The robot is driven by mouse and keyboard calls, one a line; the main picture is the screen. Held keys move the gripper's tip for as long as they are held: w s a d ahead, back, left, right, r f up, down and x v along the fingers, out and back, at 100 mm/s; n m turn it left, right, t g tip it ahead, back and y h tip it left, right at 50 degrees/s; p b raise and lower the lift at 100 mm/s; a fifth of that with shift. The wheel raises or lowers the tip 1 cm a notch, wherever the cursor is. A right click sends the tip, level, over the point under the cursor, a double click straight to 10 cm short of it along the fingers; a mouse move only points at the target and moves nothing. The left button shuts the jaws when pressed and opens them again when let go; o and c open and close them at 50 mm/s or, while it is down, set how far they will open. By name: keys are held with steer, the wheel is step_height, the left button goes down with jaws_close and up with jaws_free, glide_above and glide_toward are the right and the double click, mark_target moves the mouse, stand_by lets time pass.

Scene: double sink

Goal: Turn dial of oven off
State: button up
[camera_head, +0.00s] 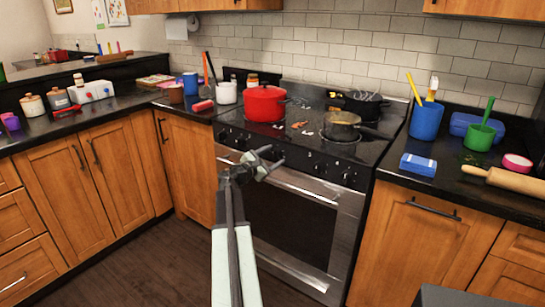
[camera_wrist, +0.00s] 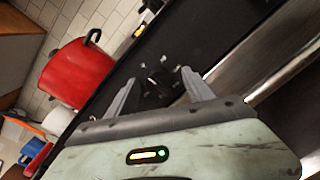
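The black oven (camera_head: 290,225) with a steel handle stands in the middle of the counter run in the head view. Several dark dials, such as one at the panel's right end (camera_head: 346,178), line its front panel. My gripper (camera_head: 275,160) is in front of the left half of this panel, and its two fingers are spread with nothing held. In the wrist view, a dark dial (camera_wrist: 157,77) shows between and beyond the fingertips of my open gripper (camera_wrist: 158,79). I cannot tell whether the fingers touch it. My gripper hides part of the panel in the head view.
A red pot (camera_head: 264,104) and a dark pan (camera_head: 342,126) stand on the stove top. The oven handle bar (camera_head: 310,191) sticks out below the panel. The wooden floor (camera_head: 145,262) in front of the left cabinets is clear.

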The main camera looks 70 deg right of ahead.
steer(key=v, duration=0.7)
steer(key=shift+w+a, duration=0.15)
steer(key=shift+a, duration=0.25)
